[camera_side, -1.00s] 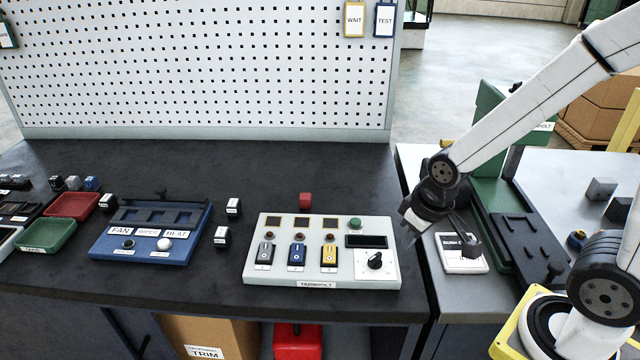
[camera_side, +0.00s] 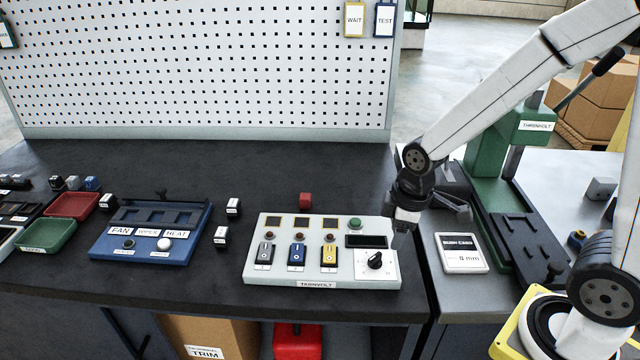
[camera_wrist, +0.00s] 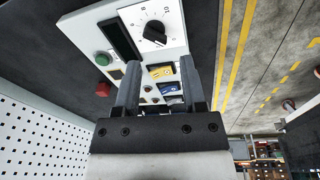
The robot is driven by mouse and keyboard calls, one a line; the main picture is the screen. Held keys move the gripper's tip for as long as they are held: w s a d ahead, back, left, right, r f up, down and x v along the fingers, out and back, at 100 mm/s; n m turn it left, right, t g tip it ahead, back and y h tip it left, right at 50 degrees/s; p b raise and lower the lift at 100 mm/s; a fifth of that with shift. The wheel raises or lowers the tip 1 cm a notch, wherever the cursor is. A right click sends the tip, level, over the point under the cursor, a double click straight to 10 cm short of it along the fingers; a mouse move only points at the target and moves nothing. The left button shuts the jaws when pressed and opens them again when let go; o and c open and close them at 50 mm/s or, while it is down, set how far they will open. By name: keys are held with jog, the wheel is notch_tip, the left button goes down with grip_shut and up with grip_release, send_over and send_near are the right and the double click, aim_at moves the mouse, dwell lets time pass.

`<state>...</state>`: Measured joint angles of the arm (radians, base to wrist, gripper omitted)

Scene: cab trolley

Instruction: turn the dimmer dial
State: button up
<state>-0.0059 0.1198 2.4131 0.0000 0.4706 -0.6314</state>
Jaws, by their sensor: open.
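The dimmer dial (camera_side: 375,260) is a black pointer knob on a white scale plate at the right end of the white TARNVOLT panel (camera_side: 262,222). In the wrist view the dial (camera_wrist: 154,33) shows with numbers around it, beyond the fingertips. My gripper (camera_side: 402,240) hangs above the panel's right edge, up and to the right of the dial and apart from it. In the wrist view my gripper (camera_wrist: 178,72) has its two fingers spread with nothing held between them.
The panel also carries several rocker switches, a dark display (camera_side: 366,241) and a green button (camera_side: 355,223). A red block (camera_side: 305,200) stands behind it. A blue FAN/WIPER/HEAT box (camera_side: 190,250) lies left. A green press (camera_side: 487,175) and a white card (camera_side: 461,253) are right.

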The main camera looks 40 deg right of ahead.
aim_at(376, 255)
jog(key=w+n, duration=0.1)
jog(key=n, duration=0.2)
jog(key=w+n+g, duration=0.1)
jog(key=n, duration=0.3)
jog(key=w+f+n, duration=0.1)
jog(key=w+n, duration=0.1)
jog(key=n, duration=0.1)
jog(key=shift+a+n+g, duration=0.15)
jog(key=shift+n+g, duration=0.15)
jog(key=shift+f, duration=0.2)
jog(key=shift+f, duration=3.65)
grip_shut()
